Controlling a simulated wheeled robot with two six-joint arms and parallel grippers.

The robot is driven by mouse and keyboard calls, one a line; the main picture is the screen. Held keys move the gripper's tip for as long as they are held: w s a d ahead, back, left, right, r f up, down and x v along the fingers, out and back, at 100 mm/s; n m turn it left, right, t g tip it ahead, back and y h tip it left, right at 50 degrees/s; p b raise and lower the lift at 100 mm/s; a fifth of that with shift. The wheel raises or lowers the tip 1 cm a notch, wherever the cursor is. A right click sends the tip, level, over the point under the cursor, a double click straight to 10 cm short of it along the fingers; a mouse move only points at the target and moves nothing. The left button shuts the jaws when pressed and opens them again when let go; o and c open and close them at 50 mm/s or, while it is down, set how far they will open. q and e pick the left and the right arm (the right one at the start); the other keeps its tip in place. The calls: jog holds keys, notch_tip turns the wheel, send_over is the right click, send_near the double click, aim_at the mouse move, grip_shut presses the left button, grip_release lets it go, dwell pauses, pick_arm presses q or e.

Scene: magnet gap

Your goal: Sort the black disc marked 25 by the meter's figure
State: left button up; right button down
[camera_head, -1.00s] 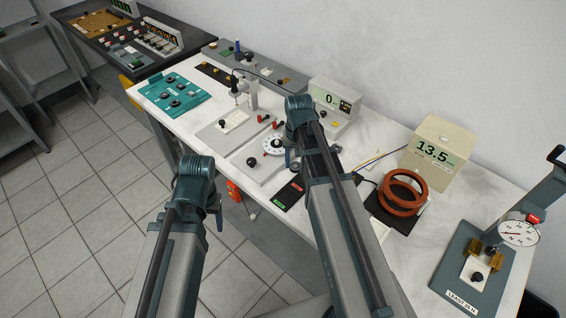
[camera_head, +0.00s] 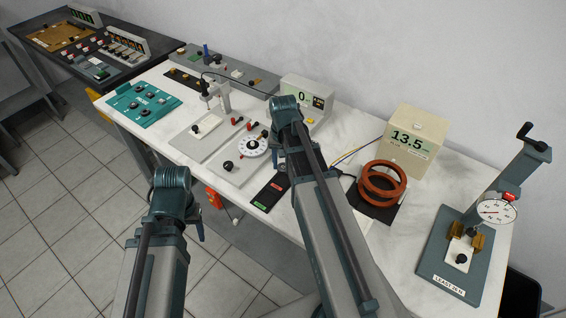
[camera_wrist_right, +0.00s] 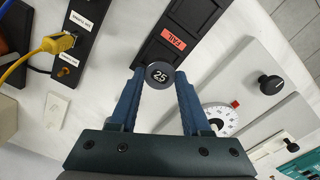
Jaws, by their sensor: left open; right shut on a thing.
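The black disc marked 25 (camera_wrist_right: 159,75) sits between the fingertips of my right gripper (camera_wrist_right: 159,78), which is shut on it. In the head view my right gripper (camera_head: 280,165) hangs over the bench near a black tray (camera_head: 268,192) with a red and a green label; the disc is hidden there. In the wrist view the tray's red FAIL label (camera_wrist_right: 174,40) lies just beyond the disc. One meter (camera_head: 305,98) reads 0 and a beige box (camera_head: 412,140) reads 13.5. My left gripper (camera_head: 200,228) is open and empty, off the bench's front edge.
Beside the tray are a white dial (camera_head: 254,141) and a grey fixture plate (camera_head: 185,150). Red-brown rings (camera_head: 382,182) stand on a black base to the right. Yellow plugs (camera_wrist_right: 58,43) show in the wrist view.

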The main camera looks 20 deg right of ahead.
aim_at(283, 180)
jog(key=shift+f+b, duration=2.3)
jog(key=shift+f, duration=0.2)
jog(key=shift+f, duration=0.2)
jog(key=shift+c, duration=1.4)
grip_release()
jog(key=c, duration=0.5)
jog(key=shift+r, duration=0.15)
notch_tip(283, 180, up, 4)
jog(key=p, duration=0.4)
jog(key=shift+r, duration=0.2)
